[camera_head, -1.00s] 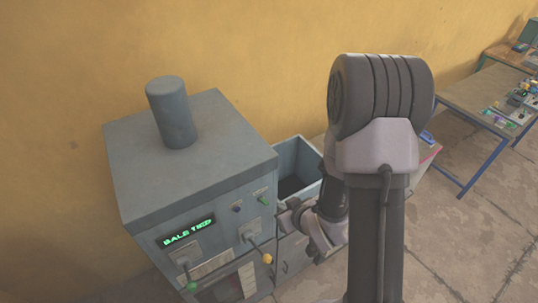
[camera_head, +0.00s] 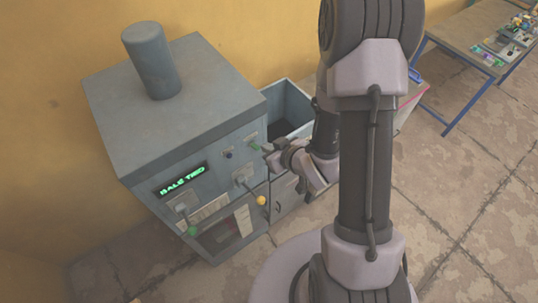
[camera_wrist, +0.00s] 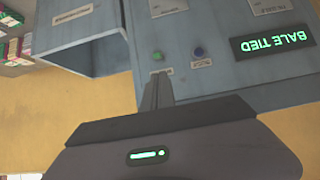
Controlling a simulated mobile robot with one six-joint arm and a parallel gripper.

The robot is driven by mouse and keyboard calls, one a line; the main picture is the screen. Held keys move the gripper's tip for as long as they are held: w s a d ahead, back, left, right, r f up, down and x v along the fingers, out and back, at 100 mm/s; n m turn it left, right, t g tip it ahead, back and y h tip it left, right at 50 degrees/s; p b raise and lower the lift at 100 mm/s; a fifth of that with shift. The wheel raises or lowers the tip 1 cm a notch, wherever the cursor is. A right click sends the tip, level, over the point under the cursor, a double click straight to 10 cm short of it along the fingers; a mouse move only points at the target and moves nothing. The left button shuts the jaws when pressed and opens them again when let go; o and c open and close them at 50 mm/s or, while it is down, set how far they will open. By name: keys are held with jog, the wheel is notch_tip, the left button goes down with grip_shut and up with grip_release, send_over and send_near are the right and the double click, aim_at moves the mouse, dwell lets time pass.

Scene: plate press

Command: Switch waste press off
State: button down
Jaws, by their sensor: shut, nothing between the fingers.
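The waste press (camera_head: 175,120) is a grey-blue cabinet with a cylinder on top. Its front display (camera_head: 182,180) reads "BALE TIED" in green; it also shows upside down in the wrist view (camera_wrist: 276,41). A green control (camera_head: 255,146) and a blue control (camera_head: 229,154) sit on the upper panel. The wrist view shows the green control (camera_wrist: 157,55) just beyond my fingertips and the blue one (camera_wrist: 199,51) beside it. My gripper (camera_wrist: 157,78) is shut and empty, pointing at the panel near the green control. Whether it touches the control cannot be told.
Two levers stick out below, one with a yellow knob (camera_head: 261,200), one with a green knob (camera_head: 193,230). An open grey bin (camera_head: 296,98) stands beside the press. A workbench (camera_head: 462,50) with small items is at the far right.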

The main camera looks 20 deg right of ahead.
aim_at(255, 147)
jog(key=shift+p+x, duration=1.3)
jog(key=shift+x, duration=2.4)
jog(key=shift+w+f, duration=0.1)
jog(key=shift+f, duration=0.05)
